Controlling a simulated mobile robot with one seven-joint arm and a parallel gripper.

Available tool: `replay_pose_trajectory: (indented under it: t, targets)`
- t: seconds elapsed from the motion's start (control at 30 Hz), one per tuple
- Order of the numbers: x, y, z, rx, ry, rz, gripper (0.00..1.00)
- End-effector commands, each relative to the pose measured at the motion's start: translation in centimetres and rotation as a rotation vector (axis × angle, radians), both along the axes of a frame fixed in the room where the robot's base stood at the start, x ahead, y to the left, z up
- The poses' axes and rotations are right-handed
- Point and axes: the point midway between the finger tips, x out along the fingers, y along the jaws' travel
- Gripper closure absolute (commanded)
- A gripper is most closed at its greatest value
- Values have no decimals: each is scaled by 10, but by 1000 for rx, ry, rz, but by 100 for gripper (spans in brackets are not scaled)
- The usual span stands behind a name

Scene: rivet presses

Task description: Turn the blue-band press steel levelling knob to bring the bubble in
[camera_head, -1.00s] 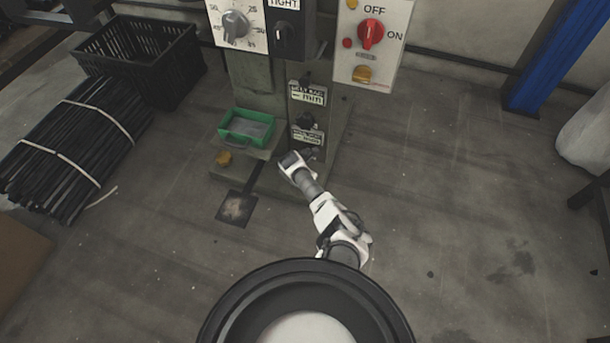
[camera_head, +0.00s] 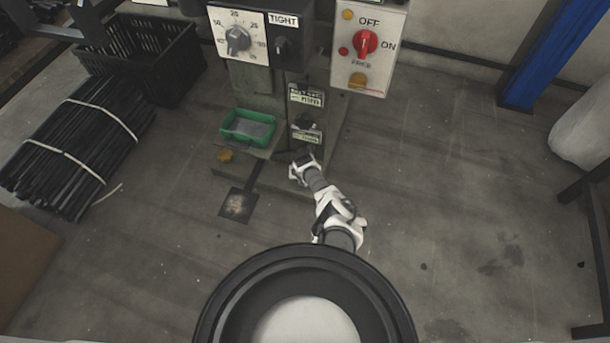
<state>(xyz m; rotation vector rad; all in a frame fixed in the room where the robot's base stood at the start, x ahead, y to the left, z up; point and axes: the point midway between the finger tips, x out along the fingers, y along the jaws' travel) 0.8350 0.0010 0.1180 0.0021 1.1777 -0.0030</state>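One grey-green press (camera_head: 252,88) stands at the top centre, with a dial panel, a switch panel and black knobs with small labels on its lower front. No blue band, steel levelling knob or bubble can be made out on it. My gripper (camera_head: 301,164) is low in front of the press column, just below the lower label (camera_head: 306,137) and right of the green tray. It is small and seen from behind, so its fingers and any contact with the press are unclear.
A black crate (camera_head: 150,55) and bundled black rods (camera_head: 70,155) lie left. A blue post (camera_head: 545,55) stands right. The floor (camera_head: 450,200) right of my arm is mostly clear.

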Motion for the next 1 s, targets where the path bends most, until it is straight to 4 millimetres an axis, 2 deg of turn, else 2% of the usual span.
replay_pose_trajectory:
  t: [0.33, 0.37, 0.5, 1.0]
  targets:
    - [0, -1, 0, -1, -1, 2, 70]
    - [0, -1, 0, -1, -1, 2, 43]
    - [0, 0, 0, -1, 0, 2, 25]
    - [0, 0, 0, 0, 0, -2, 25]
